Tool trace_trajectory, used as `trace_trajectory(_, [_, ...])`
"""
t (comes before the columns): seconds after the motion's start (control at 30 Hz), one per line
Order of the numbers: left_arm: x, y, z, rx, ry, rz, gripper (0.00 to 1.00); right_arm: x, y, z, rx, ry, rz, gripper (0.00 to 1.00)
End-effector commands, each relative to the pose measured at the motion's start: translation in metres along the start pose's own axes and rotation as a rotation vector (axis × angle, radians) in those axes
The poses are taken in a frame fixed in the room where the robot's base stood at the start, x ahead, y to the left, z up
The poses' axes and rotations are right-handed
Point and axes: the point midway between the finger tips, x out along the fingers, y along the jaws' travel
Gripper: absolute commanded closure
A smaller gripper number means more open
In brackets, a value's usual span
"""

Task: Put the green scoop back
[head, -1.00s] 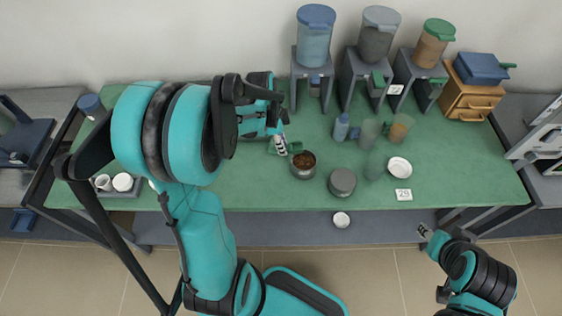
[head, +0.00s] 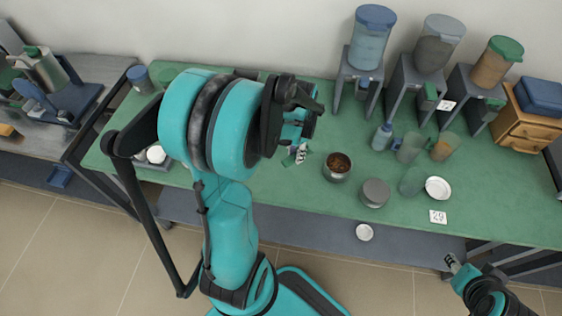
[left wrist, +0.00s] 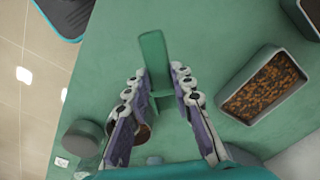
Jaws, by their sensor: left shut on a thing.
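The green scoop (left wrist: 155,58) shows in the left wrist view, its flat green part sticking out between my left fingertips. My left gripper (left wrist: 158,78) is shut on it over the green table. In the head view my left gripper (head: 300,152) is left of the metal pot with brown contents (head: 338,164), apart from it; the scoop is mostly hidden there by fingers and arm. I cannot tell its height above the table. My right gripper (head: 451,262) is at the lower right, off the table's front edge; its fingers are too small to read.
An open grey container of brown granules (left wrist: 262,86) lies right of the scoop in the wrist view. A grey lidded pot (head: 375,193), white bowl (head: 438,188) and number card (head: 438,217) stand to the right. Hopper dispensers (head: 370,40) and a drawer box (head: 525,128) line the back.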

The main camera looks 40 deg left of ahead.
Motion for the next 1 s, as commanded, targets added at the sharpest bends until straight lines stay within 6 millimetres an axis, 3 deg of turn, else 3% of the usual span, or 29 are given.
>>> trace_trajectory(0.1, [0.02, -0.025, 0.013, -0.005, 0.0, 0.0, 1.0, 0.01, 0.0, 0.007, 0.0, 0.0, 0.0, 0.6])
trace_trajectory(0.3, [0.033, -0.047, 0.024, 0.0, 0.001, 0.0, 1.0, 0.016, 0.0, 0.011, 0.0, 0.0, 0.0, 0.6])
trace_trajectory(0.47, [0.043, -0.049, 0.025, 0.003, 0.001, 0.0, 1.0, 0.02, 0.0, 0.014, 0.0, 0.0, 0.0, 0.6])
trace_trajectory(0.7, [0.075, -0.049, 0.024, 0.003, 0.0, -0.001, 1.0, 0.033, 0.0, 0.024, 0.0, 0.0, 0.0, 0.6])
trace_trajectory(1.0, [0.076, -0.048, 0.024, 0.003, 0.0, 0.0, 1.0, 0.033, 0.0, 0.024, 0.0, 0.0, 0.0, 0.6])
